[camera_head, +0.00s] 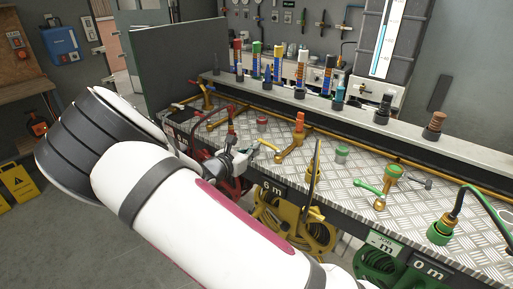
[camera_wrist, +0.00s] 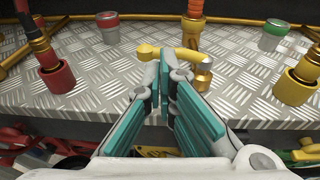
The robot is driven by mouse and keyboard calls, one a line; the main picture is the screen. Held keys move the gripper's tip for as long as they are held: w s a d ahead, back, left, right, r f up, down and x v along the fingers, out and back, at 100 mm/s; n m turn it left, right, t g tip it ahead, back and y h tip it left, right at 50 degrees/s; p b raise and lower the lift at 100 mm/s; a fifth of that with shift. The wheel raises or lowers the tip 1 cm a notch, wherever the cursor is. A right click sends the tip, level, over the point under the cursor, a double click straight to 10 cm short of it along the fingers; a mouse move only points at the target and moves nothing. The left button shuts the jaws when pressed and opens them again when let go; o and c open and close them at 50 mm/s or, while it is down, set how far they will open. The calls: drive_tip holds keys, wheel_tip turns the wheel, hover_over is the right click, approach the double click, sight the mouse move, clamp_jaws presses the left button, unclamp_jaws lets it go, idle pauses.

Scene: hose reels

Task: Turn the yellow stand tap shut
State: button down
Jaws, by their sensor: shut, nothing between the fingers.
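The yellow stand tap is on the metal tread-plate bench top. Its yellow lever (camera_wrist: 182,53) lies roughly crosswise in the wrist view, beside and above a brass body (camera_wrist: 203,74). The lever also shows in the head view (camera_head: 268,146), just right of my fingertips. My gripper (camera_wrist: 166,66) is shut and empty, its teal-padded fingers converging in front of the lever. The tips overlap the lever in the wrist view; I cannot tell whether they touch it. My gripper shows in the head view (camera_head: 251,152) at the bench's front edge, partly hidden by my arm.
An upright orange-topped fitting (camera_head: 299,122) stands behind the tap. A green-lever tap (camera_head: 369,187) and a green hose coupling (camera_head: 440,232) are to the right. A red-collared fitting (camera_wrist: 56,75) stands at left. Yellow hose (camera_head: 314,233) hangs below the bench front.

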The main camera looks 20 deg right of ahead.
drive_tip(key=w+v, duration=0.1)
drive_tip(key=v, duration=0.9)
drive_tip(key=s+d+r+m+g+y, duration=0.2)
drive_tip(key=s+d+r+m+g, duration=0.2)
drive_tip(key=s+d+m, duration=0.3)
drive_tip(key=s+d+r+m+g+y, duration=0.3)
drive_tip(key=s+d+r+m+g, duration=0.15)
drive_tip(key=s+m, duration=0.35)
drive_tip(key=s+a+r+m+t+y, duration=0.1)
drive_tip(key=s+r+m+y, duration=0.2)
drive_tip(key=s, duration=0.7)
drive_tip(key=s+a+r+m+t+y, duration=0.1)
drive_tip(key=s+a+r+m+y, duration=0.1)
drive_tip(key=s+r+m+y, duration=0.2)
drive_tip(key=s+r+m, duration=0.1)
drive_tip(key=s+m, duration=0.2)
drive_tip(key=s, duration=0.4)
drive_tip(key=shift+a+m+t+b, duration=0.2)
drive_tip(key=shift+m+t+b, duration=0.1)
drive_tip(key=shift+m+t, duration=0.1)
